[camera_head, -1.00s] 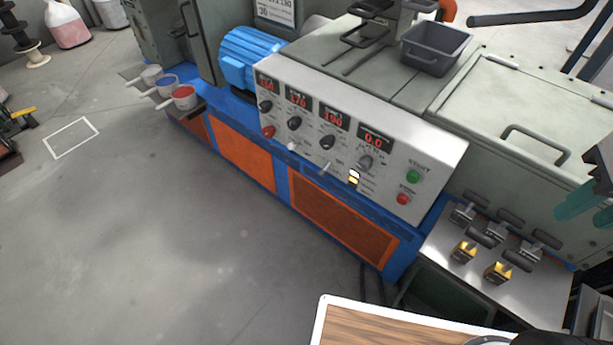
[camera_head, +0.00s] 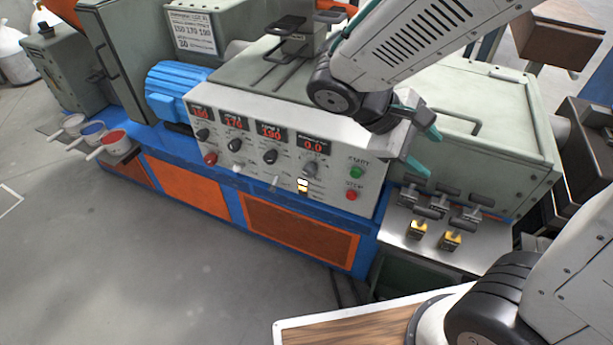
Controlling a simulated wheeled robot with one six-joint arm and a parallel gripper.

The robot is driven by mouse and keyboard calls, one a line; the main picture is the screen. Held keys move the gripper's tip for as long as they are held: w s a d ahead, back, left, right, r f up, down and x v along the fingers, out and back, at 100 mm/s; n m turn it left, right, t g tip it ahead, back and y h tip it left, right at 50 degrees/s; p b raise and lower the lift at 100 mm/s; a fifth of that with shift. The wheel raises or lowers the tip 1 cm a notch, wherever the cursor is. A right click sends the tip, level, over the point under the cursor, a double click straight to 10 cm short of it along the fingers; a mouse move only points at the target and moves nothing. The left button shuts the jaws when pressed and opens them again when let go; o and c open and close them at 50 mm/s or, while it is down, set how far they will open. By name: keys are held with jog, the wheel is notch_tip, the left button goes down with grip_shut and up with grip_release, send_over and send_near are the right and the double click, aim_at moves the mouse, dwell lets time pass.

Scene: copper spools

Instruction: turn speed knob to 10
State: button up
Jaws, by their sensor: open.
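The white control panel (camera_head: 290,150) slopes along the front of the grey-green machine. A row of red displays tops it; the rightmost display (camera_head: 312,144) reads 0.0. Below that display is a grey knob (camera_head: 310,170), which I take to be the speed knob; its label is too small to read. A green START button (camera_head: 356,172) and a red STOP button (camera_head: 352,195) sit to its right. My gripper (camera_head: 425,150), with teal fingertips, is open and empty, to the right of the panel and above the buttons' level, apart from the knob.
Several black knobs, such as one black knob (camera_head: 270,157), sit left on the panel. Open floor (camera_head: 150,270) lies in front.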

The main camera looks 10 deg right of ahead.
jog(key=w+a+f+n+t+h, duration=0.3)
jog(key=w+a+f+n+h, duration=0.1)
jog(key=w+n, duration=0.1)
jog(key=n+t+y, duration=0.4)
jog(key=n+t, duration=1)
jog(key=n, duration=0.1)
send_near(308, 174)
jog(key=x, duration=0.2)
jog(key=shift+y, duration=0.3)
jog(key=x, duration=0.7)
jog(key=shift+d, duration=0.1)
jog(key=c, duration=1)
